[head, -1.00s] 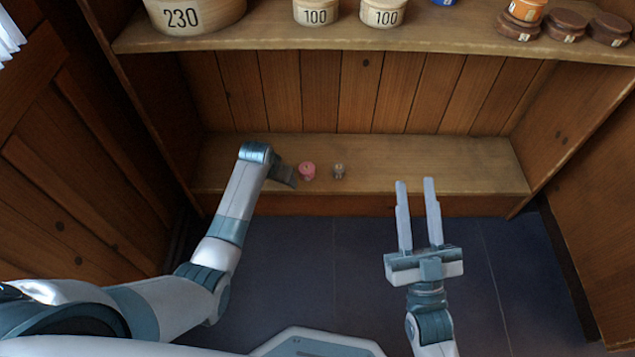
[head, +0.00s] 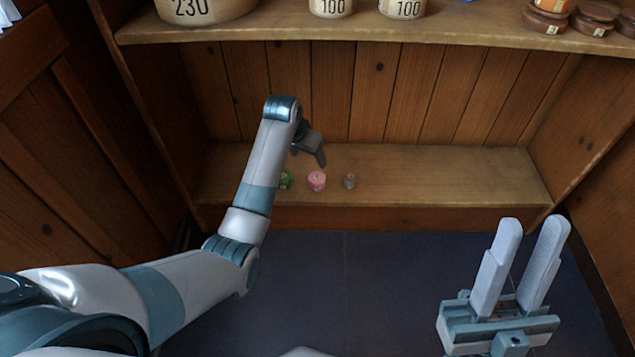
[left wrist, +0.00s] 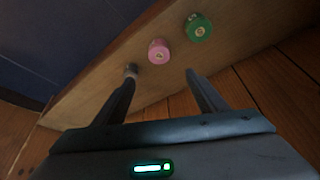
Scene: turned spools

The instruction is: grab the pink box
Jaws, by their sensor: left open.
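The pink box (head: 317,181) shows as a small round pink spool-like piece upright on the lower shelf board (head: 450,178). It also shows in the left wrist view (left wrist: 158,52), ahead of and between my left fingers. My left gripper (head: 312,156) is open and empty, above the shelf just behind the pink piece in the head view, apart from it. Its fingers also show in the left wrist view (left wrist: 161,80). My right gripper (head: 530,232) is open and empty in front of the shelf at the lower right.
A green spool (head: 285,180) stands left of the pink one and a small grey one (head: 350,181) stands right of it, both close by. The upper shelf (head: 300,30) overhangs with several containers on it. The lower shelf's right part is clear.

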